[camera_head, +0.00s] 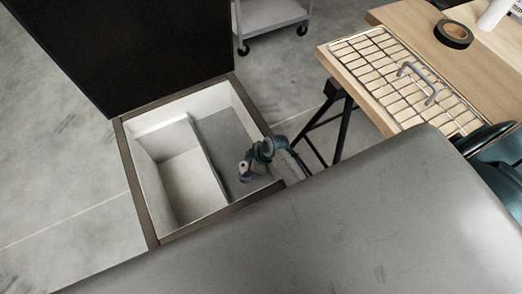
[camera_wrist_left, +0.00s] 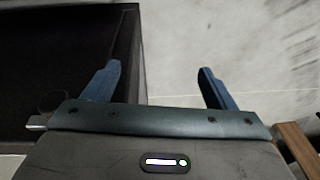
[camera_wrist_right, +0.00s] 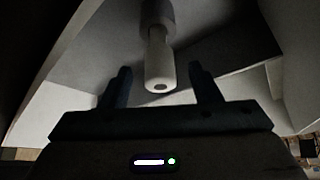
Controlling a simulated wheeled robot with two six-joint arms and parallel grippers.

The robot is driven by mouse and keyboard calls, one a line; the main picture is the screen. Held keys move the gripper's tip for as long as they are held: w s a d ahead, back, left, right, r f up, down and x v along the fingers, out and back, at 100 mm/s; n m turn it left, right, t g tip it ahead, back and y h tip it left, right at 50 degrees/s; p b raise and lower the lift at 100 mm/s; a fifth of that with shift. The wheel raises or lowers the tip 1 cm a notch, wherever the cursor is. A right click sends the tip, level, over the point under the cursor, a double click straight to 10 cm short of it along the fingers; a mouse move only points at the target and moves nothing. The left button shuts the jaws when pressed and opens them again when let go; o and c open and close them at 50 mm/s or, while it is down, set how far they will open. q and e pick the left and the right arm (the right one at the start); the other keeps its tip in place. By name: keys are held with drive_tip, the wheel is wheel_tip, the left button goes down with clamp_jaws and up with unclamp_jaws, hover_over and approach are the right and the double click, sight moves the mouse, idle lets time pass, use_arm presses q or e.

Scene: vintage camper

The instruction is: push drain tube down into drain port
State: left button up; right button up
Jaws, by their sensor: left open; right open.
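A pale tube (camera_wrist_right: 160,65), apparently the drain tube, lies between my right gripper's (camera_wrist_right: 159,75) fingers in the right wrist view. It has a dark hole in its near end and a wider grey part (camera_wrist_right: 157,14) at its far end. Dark gaps show between the tube and both open fingers. I cannot tell whether the wider part is the drain port. In the head view, my right gripper (camera_head: 258,158) is inside the right part of an open two-part box (camera_head: 227,205). My left gripper (camera_wrist_left: 158,85) is open and empty, seen only in the left wrist view.
A divider (camera_head: 207,160) splits the box. A black upright panel (camera_head: 140,45) stands behind it. A grey surface (camera_head: 310,230) fills the front. At right, a wooden bench (camera_head: 400,27) holds a wire rack (camera_head: 375,70), a bent grey piece (camera_head: 417,80) and a black roll (camera_head: 453,34).

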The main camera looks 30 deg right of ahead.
use_arm(q)
drive_tip(key=f, duration=0.1)
drive_tip(key=s+f, duration=0.1)
drive_tip(key=f, duration=0.1)
drive_tip(key=shift+s+a+p, duration=0.1)
drive_tip(key=shift+s+p, duration=0.15)
drive_tip(key=shift+p, duration=0.15)
use_arm(e)
drive_tip(key=v, duration=1)
